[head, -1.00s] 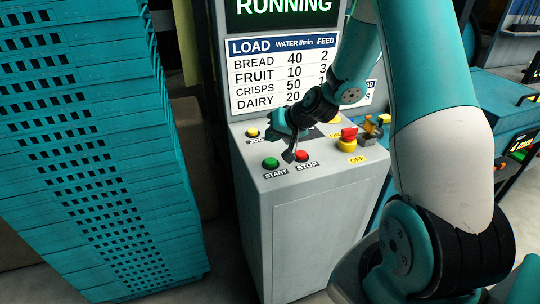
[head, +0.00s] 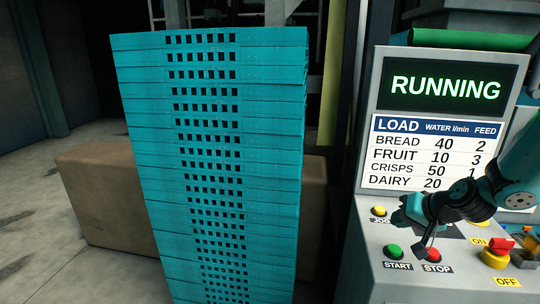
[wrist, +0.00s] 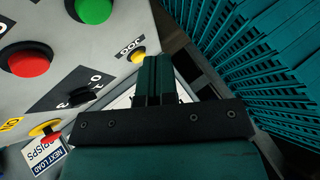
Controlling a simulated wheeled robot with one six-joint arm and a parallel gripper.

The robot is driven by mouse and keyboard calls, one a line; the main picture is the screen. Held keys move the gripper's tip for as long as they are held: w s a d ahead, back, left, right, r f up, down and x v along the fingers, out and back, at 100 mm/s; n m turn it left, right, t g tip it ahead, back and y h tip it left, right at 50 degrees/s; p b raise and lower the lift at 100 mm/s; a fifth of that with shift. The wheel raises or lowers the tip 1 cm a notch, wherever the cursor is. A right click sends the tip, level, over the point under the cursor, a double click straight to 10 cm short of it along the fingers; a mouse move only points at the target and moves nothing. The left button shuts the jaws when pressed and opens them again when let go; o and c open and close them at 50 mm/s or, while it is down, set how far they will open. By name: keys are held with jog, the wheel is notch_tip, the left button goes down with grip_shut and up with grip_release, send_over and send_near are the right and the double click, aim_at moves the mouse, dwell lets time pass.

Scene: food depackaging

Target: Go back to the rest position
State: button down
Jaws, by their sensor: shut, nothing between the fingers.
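My gripper (head: 426,246) is at the control console (head: 372,262), over its sloping top near the green START button (head: 393,251) and the red STOP button (head: 434,255). In the wrist view my gripper (wrist: 158,65) is shut and empty, its two fingers side by side. The green button (wrist: 94,8) and red button (wrist: 28,62) lie left of the fingers there. The yellow JOG button (wrist: 138,55) shows just beside the fingertips. The screen (head: 446,88) reads RUNNING.
A tall stack of teal crates (head: 270,150) stands left of the console, and close on the right in the wrist view (wrist: 270,60). A brown block (head: 100,205) is behind the stack. A red and yellow OFF switch (head: 496,256) is at right. Floor (head: 40,190) at far left is clear.

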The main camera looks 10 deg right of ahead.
jog(key=s+a+r+n+g+y, duration=0.1)
jog(key=s+a+r+n+g, duration=0.1)
jog(key=s+a+r, duration=0.3)
jog(key=s+a+r+n+g, duration=0.1)
jog(key=s+a+r+n, duration=0.15)
jog(key=a, duration=0.45)
jog(key=s+a+r+n+g+y, duration=0.1)
jog(key=s+a+r+n+g, duration=0.15)
jog(key=s+a, duration=0.35)
jog(key=s+a+r+n+g, duration=0.1)
jog(key=s+a+r+n, duration=0.1)
jog(key=s, duration=0.5)
jog(key=s+a+r+n+g+h, duration=0.1)
jog(key=s+a+r+n, duration=0.1)
jog(key=s, duration=0.5)
jog(key=shift+s+a+g, duration=0.15)
jog(key=shift+a+g, duration=0.2)
jog(key=shift+a, duration=0.2)
